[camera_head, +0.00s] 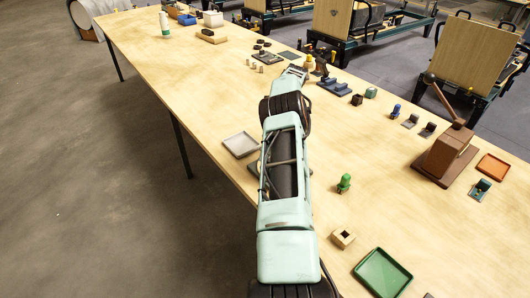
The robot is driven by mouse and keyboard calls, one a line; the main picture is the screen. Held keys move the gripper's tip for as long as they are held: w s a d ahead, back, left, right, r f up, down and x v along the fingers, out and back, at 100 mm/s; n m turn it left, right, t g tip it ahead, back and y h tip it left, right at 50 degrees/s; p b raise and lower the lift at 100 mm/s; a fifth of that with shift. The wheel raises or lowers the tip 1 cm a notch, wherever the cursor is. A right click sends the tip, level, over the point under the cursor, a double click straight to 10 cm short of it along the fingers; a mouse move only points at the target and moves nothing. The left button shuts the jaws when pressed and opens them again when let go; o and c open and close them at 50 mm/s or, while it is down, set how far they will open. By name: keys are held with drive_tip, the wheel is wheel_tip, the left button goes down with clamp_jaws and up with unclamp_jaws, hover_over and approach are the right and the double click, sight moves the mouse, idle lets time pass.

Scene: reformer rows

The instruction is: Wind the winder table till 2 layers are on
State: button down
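My arm reaches up the middle of the camera_head view, and its far end, with my gripper (299,70), is over the long table. The fingers are too small and partly hidden, so I cannot tell whether they are open or shut. Just right of my gripper stands a small dark device on a blue-grey base (335,88), beside a yellow-topped piece (309,62). I cannot tell whether this device is the winder table or whether it touches my gripper. No wound layers can be made out.
On the wooden table (190,85) are a brown block with a lever (447,150), a green tray (382,273), a pale tray (240,145), an orange tray (493,166), a green piece (344,183) and a wooden square (343,238). The table's left half is mostly clear.

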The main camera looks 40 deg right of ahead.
drive_tip(key=shift+s+a+n+g+h+p, duration=0.15)
drive_tip(key=shift+s+n+g+p, duration=0.4)
drive_tip(key=shift+p, duration=1.1)
drive_tip(key=shift+s+d+n+g+h+p, duration=0.1)
drive_tip(key=shift+n+g+h+p, duration=0.2)
drive_tip(key=shift+n+p, duration=0.9)
drive_tip(key=shift+s+n+g+h+p, duration=0.3)
drive_tip(key=shift+s+g+p, duration=0.2)
drive_tip(key=shift+p, duration=1.35)
idle(0.4)
idle(0.4)
